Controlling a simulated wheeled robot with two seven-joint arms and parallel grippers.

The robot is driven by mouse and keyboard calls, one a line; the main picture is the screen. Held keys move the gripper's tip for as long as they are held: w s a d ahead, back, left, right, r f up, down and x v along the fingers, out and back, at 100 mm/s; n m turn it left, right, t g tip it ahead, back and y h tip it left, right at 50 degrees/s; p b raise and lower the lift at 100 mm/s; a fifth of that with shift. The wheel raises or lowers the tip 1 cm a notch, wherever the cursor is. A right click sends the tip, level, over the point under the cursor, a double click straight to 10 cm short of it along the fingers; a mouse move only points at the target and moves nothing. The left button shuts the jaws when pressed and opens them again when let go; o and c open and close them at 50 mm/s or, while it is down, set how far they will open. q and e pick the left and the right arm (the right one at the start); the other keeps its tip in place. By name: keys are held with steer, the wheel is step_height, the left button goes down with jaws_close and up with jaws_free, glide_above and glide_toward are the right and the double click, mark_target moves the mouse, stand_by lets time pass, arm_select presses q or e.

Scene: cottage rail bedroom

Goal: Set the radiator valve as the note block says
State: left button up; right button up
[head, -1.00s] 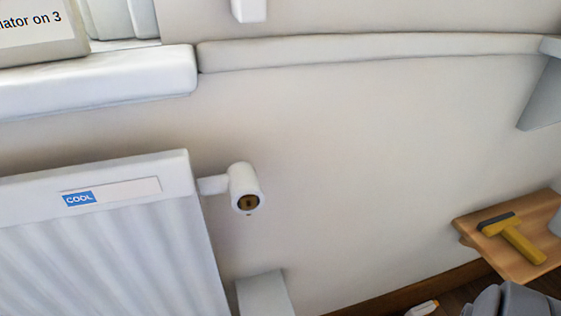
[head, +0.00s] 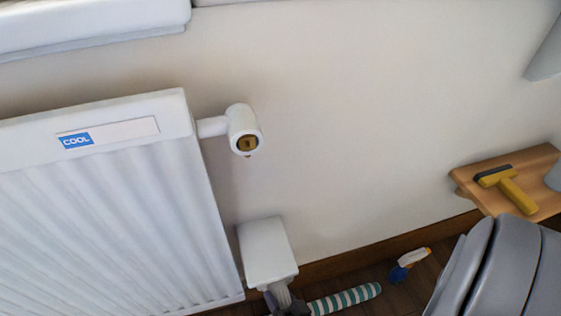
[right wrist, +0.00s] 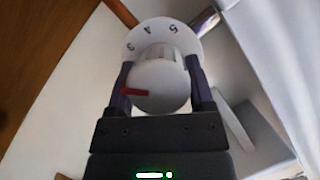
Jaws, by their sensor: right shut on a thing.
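In the right wrist view, my right gripper (right wrist: 160,74) is shut on a round white knob (right wrist: 158,88), one dark finger on each side. A red pointer mark on the knob points left in the picture, lower than the 3. Behind it is a white dial (right wrist: 160,35) with 3, 4 and 5 visible; its other numbers are hidden. In the head view, the white radiator (head: 100,215) bears a blue COOL label (head: 76,140). A small grey and dark part at the bottom edge may be my right gripper (head: 284,300). The note block and my left gripper are out of view.
A white pipe fitting with a brass end (head: 244,130) sticks out beside the radiator. A white box (head: 266,252) stands below it. A striped roll (head: 345,299) and a spray bottle (head: 410,262) lie on the floor. A yellow-handled tool (head: 508,187) lies on a wooden shelf (head: 530,163).

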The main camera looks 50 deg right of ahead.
steer(key=shift+f+m+t+y, duration=0.1)
steer(key=shift+m+t+y, duration=0.6)
steer(key=shift+m, duration=0.9)
steer(key=shift+s, duration=0.1)
steer(key=o, duration=1.2)
steer(key=shift+o, duration=0.2)
